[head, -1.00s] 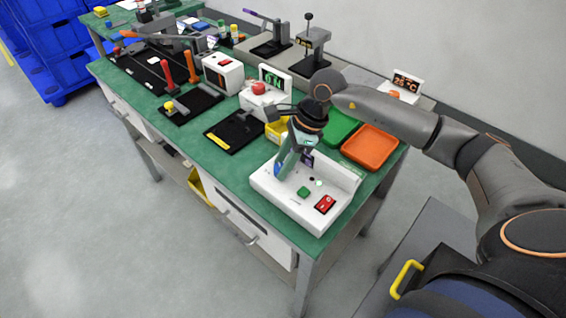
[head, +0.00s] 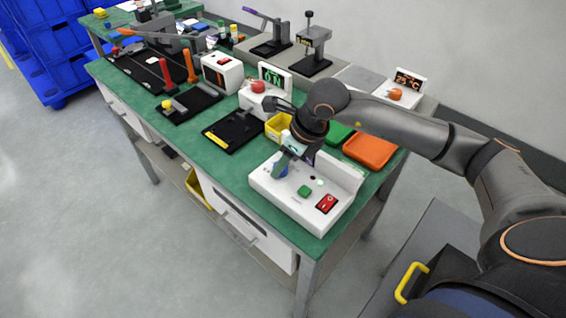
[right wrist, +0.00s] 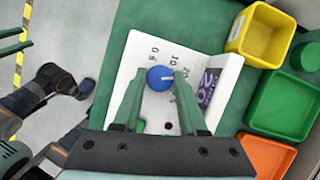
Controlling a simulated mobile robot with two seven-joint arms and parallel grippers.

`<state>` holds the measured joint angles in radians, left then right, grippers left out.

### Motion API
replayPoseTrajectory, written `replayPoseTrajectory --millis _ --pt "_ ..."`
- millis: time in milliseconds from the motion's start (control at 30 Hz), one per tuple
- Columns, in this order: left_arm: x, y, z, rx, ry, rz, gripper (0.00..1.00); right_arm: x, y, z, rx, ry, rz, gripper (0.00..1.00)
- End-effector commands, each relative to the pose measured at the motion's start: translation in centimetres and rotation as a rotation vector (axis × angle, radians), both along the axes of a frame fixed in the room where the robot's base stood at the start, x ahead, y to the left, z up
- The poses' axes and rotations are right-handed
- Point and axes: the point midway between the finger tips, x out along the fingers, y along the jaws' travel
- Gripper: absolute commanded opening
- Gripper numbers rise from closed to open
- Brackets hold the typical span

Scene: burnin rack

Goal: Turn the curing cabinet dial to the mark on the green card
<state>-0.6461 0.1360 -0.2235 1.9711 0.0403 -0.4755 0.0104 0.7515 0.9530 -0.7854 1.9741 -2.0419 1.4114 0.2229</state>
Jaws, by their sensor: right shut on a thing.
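The curing cabinet is a white box (head: 335,215) at the front right end of the green bench, with a green button and a red switch on its sloped top. Its blue dial (right wrist: 157,80) has a white pointer line and shows in the right wrist view, with small printed marks beside it. My right gripper (right wrist: 161,81) has its green fingers on either side of the dial and is shut on it. In the head view the right gripper (head: 283,166) mostly hides the dial. I cannot make out a green card for certain.
A yellow bin (head: 279,127) and an orange tray (head: 370,150) stand close behind the cabinet, with a green tray (head: 340,132) between them. A black fixture plate (head: 232,131) lies to the left. A device reading 25 °C (head: 404,88) stands at the back right.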

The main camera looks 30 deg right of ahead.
Motion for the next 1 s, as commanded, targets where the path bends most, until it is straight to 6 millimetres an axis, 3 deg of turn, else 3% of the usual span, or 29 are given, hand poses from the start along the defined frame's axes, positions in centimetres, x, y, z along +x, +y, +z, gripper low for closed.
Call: replayPoseTrajectory --millis 467,500,767,1000 --pt "-0.06 -0.16 -0.04 -0.001 0.0 -0.004 0.5 0.02 -0.06 0.07 -0.002 0.0 -0.018 0.0" --pt "-0.07 -0.15 -0.07 -0.001 0.0 -0.004 0.5 0.02 -0.06 0.07 -0.002 0.0 -0.018 0.42" --pt "-0.17 -0.12 -0.26 0.0 0.004 -0.004 0.5 0.0 -0.03 0.04 -0.001 0.001 -0.017 0.71" --pt "-0.23 -0.08 -0.32 0.001 0.006 -0.004 0.5 -0.02 -0.02 0.06 -0.001 0.0 -0.017 0.71"
